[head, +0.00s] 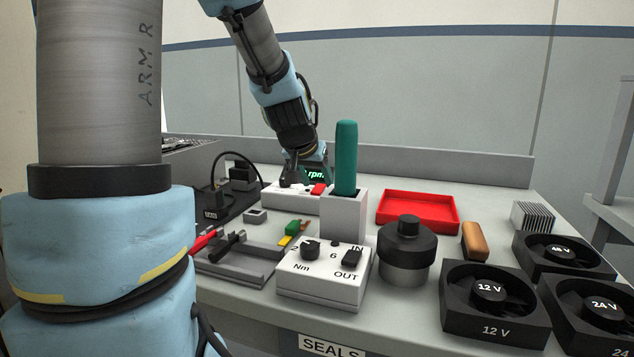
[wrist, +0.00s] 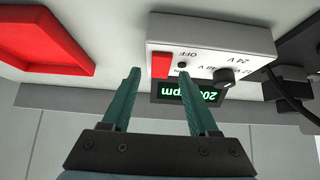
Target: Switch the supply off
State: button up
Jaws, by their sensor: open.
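The supply is a white box (wrist: 215,35) with a red switch (wrist: 161,65), a black knob (wrist: 226,78) and a lit green rpm display (wrist: 203,96), upside down in the wrist view. "OFF" is printed beside the switch. My gripper (wrist: 160,74) is open, its two teal fingers reaching toward the box with the red switch between their tips in the picture. Contact cannot be told. In the head view the supply (head: 290,197) stands at the back of the bench, its red switch (head: 318,189) at its right end and my gripper just behind; its fingertips are hidden.
A white holder (head: 343,215) with an upright teal handle (head: 346,155) stands in front of the supply. A red tray (head: 417,211) lies to the right. A torque box (head: 322,285), a black-capped cylinder (head: 405,252) and several fans (head: 493,325) fill the front.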

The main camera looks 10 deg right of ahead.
jog(key=v, duration=1)
jog(key=shift+r, duration=0.15)
